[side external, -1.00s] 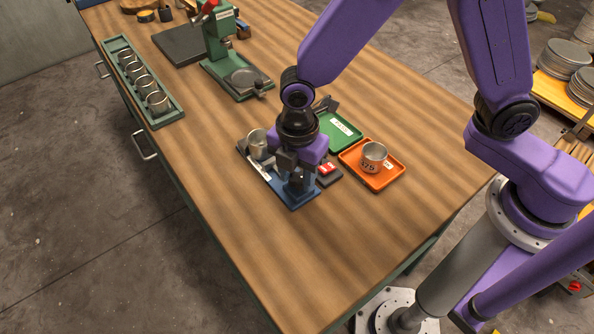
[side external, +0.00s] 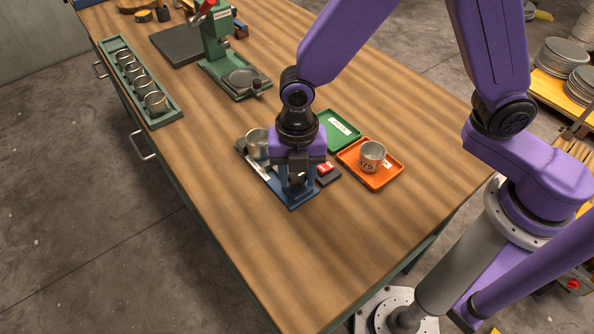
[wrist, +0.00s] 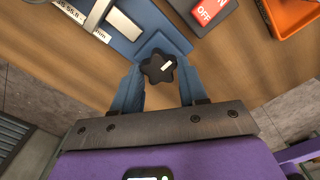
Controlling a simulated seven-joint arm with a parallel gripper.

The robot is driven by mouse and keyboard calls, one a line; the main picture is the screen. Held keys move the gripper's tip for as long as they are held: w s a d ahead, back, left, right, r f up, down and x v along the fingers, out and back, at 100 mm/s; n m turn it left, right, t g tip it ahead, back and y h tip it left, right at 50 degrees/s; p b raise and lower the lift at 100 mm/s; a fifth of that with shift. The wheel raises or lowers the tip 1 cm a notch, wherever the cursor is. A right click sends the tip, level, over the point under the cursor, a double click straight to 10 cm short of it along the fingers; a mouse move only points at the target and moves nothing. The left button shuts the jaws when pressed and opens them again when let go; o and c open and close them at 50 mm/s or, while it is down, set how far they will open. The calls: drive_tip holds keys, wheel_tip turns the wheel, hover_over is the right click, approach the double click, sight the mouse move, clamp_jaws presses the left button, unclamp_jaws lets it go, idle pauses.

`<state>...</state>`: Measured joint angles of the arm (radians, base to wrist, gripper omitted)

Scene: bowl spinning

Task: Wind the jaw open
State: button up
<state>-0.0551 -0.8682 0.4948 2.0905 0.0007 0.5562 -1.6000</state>
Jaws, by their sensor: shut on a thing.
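A blue fixture (side external: 305,196) lies on the bench, with a metal cup (side external: 257,143) at its far end. A black star-shaped knob (wrist: 159,67) with a white mark sits at the fixture's near end, in the wrist view. My gripper (side external: 297,182) points down over that end. In the wrist view its fingers (wrist: 161,75) are shut on the knob, one on each side. A pale block and a printed scale (wrist: 84,20) show on the fixture beyond the knob. The jaw's gap is mostly hidden by my gripper in the side view.
A box with a red OFF switch (side external: 325,168) stands close to the right of my gripper. Beyond are an orange tray (side external: 392,177) holding a metal cup (side external: 372,154) and a green tray (side external: 346,140). A green press (side external: 218,45) stands farther back. The front bench is clear.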

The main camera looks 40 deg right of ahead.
sight(297, 179)
drive_tip(key=shift+a, duration=0.1)
drive_tip(key=o, duration=1.1)
drive_tip(key=shift+c, duration=0.2)
wheel_tip(297, 179, up, 18)
drive_tip(key=shift+f, duration=0.25)
drive_tip(key=s+d+f+m, duration=0.2)
drive_tip(key=s+d+m, duration=0.6)
drive_tip(key=d, duration=0.2)
drive_tip(key=s+d+f+m, duration=0.3)
drive_tip(key=s+d+m, duration=0.5)
drive_tip(key=d, duration=0.3)
drive_tip(key=shift+s+d+f, duration=0.25)
drive_tip(key=shift+s+d, duration=0.05)
drive_tip(key=shift+s, duration=0.1)
